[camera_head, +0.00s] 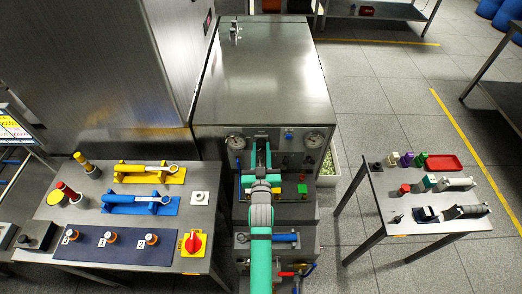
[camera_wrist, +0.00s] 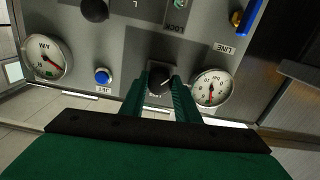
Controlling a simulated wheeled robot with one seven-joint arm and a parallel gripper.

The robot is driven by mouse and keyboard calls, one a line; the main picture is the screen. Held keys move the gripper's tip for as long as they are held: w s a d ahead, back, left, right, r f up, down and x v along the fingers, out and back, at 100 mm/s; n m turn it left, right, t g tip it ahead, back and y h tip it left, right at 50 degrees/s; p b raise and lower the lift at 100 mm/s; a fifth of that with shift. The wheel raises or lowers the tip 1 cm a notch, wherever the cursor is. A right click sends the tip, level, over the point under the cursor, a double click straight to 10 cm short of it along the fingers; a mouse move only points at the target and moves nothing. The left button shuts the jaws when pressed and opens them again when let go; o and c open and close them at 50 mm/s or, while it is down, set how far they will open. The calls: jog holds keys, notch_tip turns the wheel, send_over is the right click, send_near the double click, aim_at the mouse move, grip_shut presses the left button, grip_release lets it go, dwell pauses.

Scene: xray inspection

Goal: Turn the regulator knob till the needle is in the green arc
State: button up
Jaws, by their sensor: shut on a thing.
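In the wrist view a black regulator knob (camera_wrist: 160,82) with a pale pointer mark sits between the two green fingers of my gripper (camera_wrist: 161,88), which is shut on it. In the head view the two gauges (camera_head: 236,141) and (camera_head: 314,139) flank my green arm, which hides the knob.
The steel cabinet panel also carries a blue button (camera_wrist: 103,76), another black knob (camera_wrist: 94,9) and a blue handle (camera_wrist: 248,17). A side table with blue and yellow tools (camera_head: 130,255) stands left, another table (camera_head: 400,240) right.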

jog(key=shift+a+r, duration=0.1)
jog(key=shift+r, duration=0.25)
jog(key=o, duration=1)
jog(key=shift+o, duration=0.2)
jog(key=shift+f, duration=0.15)
jog(key=s, duration=1.1)
